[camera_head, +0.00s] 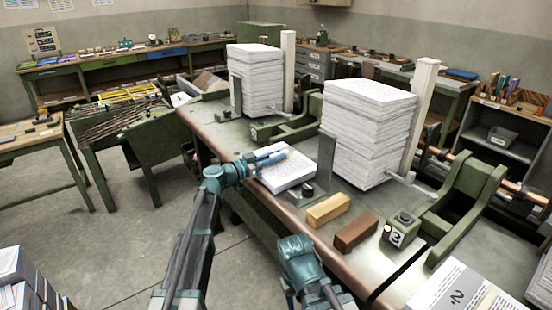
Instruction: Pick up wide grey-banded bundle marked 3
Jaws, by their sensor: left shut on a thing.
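My left gripper (268,158) is over the near edge of the table, shut on a white paper bundle (288,175). The bundle lies low at the table edge, beside an upright metal plate. I cannot read a mark or see a grey band on it; the gripper covers part of its top. Another white bundle (455,287) at the lower right has a grey band with a figure that looks like 2. A figure 3 shows on a small green block (397,238) on the table. My right arm shows at the bottom middle, but its gripper is not in view.
Two tall paper stacks (366,130) (257,80) stand on the table (225,130) beside pale posts. A yellow block (328,209) and a brown block (356,232) lie near the front edge. Grey-white bundles (22,285) are at the lower left. Floor is clear left of my arm.

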